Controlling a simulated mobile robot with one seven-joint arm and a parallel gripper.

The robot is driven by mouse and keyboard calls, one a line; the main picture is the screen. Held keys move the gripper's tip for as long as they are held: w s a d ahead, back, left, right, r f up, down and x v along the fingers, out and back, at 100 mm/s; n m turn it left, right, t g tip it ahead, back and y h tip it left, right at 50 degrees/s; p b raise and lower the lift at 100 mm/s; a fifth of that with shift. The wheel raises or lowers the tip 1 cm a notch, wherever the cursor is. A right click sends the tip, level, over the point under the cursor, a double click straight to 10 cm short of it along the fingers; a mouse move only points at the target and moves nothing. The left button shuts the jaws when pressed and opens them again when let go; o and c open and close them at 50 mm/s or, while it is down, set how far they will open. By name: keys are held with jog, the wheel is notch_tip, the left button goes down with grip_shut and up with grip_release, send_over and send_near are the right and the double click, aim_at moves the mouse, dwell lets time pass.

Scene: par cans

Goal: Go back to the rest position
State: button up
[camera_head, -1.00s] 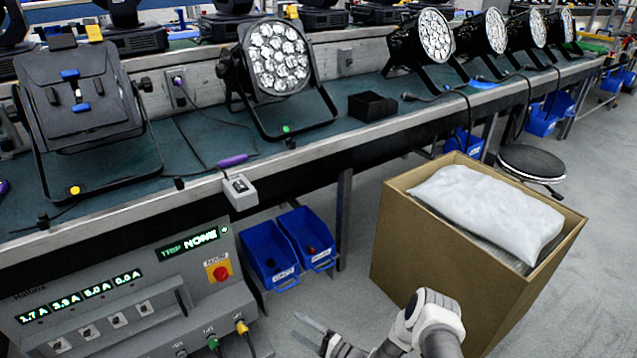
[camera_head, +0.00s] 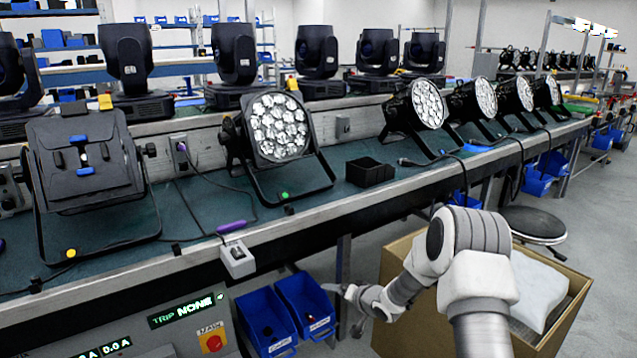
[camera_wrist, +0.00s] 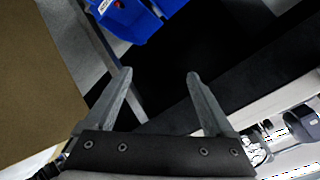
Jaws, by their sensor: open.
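My gripper (camera_wrist: 160,82) is open and empty in the wrist view, with its two grey fingers spread apart. In the head view my gripper (camera_head: 340,298) is small and partly hidden by my arm, in front of the bench and to the left of the cardboard box. The wrist view shows a blue bin (camera_wrist: 130,18) ahead of the fingers and the brown side of the box (camera_wrist: 38,75) at left. Nothing is between the fingers.
The workbench (camera_head: 330,213) carries several par cans, one (camera_head: 277,127) near the middle, and a small black box (camera_head: 370,171). Blue bins (camera_head: 262,322) sit below it. The cardboard box (camera_head: 400,262) holds a white bag (camera_head: 540,290). A round stool (camera_head: 533,222) stands behind it. Grey floor is clear at right.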

jog(key=s+d+r+n+h, duration=0.1)
jog(key=s+d+r+h, duration=0.35)
jog(key=r, duration=0.75)
jog(key=s+d+r+h, duration=0.2)
jog(key=s+d+r, duration=0.45)
jog(key=r, duration=0.65)
jog(key=s+a+r+n+g, duration=0.1)
jog(key=s+r+g, duration=0.1)
jog(key=s, duration=1.4)
jog(key=s+a+r+n+g, duration=0.1)
jog(key=s+a+r+g, duration=0.15)
jog(key=s, duration=1.45)
notch_tip(320, 180, up, 29)
jog(key=p, duration=2.8)
jog(key=shift+w+d+y+p, duration=0.25)
jog(key=shift+d+y+p, duration=0.05)
jog(key=shift+d+y, duration=0.05)
